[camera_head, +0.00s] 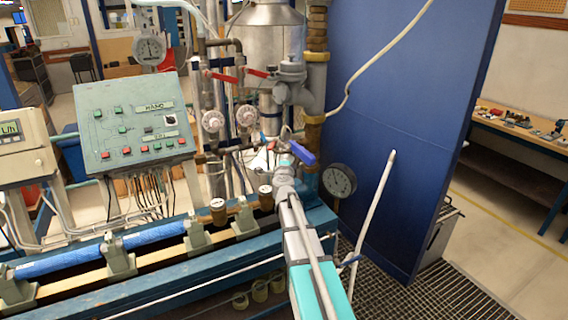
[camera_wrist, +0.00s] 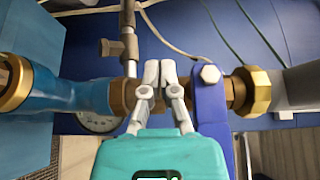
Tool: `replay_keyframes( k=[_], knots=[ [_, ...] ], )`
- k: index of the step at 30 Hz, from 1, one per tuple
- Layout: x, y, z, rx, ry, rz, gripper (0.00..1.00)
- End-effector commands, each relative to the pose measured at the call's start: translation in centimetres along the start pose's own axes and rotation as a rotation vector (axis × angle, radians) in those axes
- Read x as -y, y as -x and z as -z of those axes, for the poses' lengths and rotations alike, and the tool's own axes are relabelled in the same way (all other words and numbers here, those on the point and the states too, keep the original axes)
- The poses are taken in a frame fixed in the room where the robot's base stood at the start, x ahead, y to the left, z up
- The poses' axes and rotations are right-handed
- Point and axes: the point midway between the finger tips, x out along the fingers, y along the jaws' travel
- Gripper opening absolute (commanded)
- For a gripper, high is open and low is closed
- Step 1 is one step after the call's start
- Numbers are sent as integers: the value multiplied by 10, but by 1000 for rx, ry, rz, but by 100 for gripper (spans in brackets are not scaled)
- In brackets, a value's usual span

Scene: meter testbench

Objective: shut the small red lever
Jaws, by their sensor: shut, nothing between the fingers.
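My gripper (camera_head: 284,162) is at the end of my arm, in front of the pipework in the head view. In the wrist view its two fingers (camera_wrist: 160,72) are together and empty, over a brass-fitted pipe. A small red piece (camera_head: 271,145) shows just left of my gripper in the head view; it is too small to tell its shape. Two larger red levers (camera_head: 222,77) (camera_head: 258,72) sit higher on the pipes, well above my gripper. No red lever shows in the wrist view.
A blue lever (camera_head: 302,152) stands just right of my gripper; it is close beside the fingers in the wrist view (camera_wrist: 210,110). A dial gauge (camera_head: 339,180) is to the right. A control panel (camera_head: 134,122) stands left, a blue partition (camera_head: 400,110) right.

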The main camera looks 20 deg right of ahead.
Motion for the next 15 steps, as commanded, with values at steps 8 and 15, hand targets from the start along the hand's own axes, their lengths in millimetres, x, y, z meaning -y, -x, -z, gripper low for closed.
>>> replay_keyframes(
  k=[8,15],
  knots=[
    [0,-47,0,-1,0,0,0],
    [0,-71,-13,3,0,0,0]
  ],
)
